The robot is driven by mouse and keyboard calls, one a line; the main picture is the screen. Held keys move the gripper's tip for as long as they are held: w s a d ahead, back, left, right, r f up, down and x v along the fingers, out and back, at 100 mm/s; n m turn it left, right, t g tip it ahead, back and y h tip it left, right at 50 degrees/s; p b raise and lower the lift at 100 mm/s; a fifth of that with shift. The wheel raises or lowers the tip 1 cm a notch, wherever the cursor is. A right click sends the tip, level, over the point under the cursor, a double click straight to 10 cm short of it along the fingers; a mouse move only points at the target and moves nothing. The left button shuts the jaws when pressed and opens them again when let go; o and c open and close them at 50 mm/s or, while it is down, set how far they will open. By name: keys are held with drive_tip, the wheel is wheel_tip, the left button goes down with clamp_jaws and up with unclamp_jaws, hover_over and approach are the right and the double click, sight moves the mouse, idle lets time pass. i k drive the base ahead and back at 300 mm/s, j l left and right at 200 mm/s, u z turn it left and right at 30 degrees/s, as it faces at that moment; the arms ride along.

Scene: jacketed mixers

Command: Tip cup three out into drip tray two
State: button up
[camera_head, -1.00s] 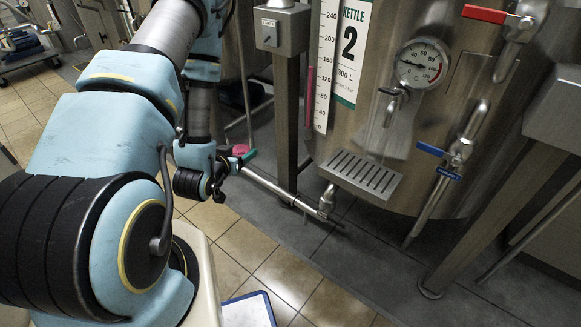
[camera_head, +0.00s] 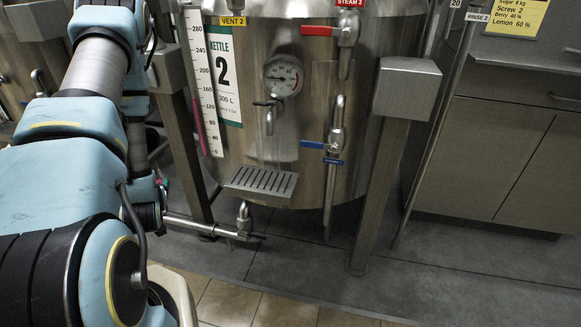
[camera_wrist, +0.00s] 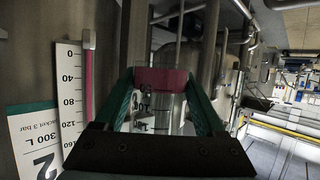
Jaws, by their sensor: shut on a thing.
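In the wrist view my gripper (camera_wrist: 166,100) has its green fingers closed on a clear cup (camera_wrist: 160,108) with dark scale marks. A dark pink band shows at the cup's upper end in that view; no cup number is readable. In the head view my gripper and the cup are largely hidden by my arm at the left. Drip tray two (camera_head: 262,182) is a slotted grey metal tray on the front of kettle 2, below its small tap (camera_head: 268,114). The tray looks bare. My gripper is left of it in the head view, apart from it.
Kettle 2 (camera_head: 318,100) has a dial gauge (camera_head: 283,76), red and blue valve handles and a level scale (camera_head: 202,85). A pipe (camera_head: 212,228) with a valve runs low under the tray. Kettle legs and a grey box (camera_head: 407,88) stand at right. The floor in front is clear.

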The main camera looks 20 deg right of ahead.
sight(272, 180)
drive_tip(key=z, duration=0.6)
drive_tip(key=i+j+u, duration=0.3)
drive_tip(key=j, duration=0.3)
drive_tip(key=i+j+u, duration=0.35)
drive_tip(key=i+j, duration=0.05)
drive_tip(key=j, duration=0.15)
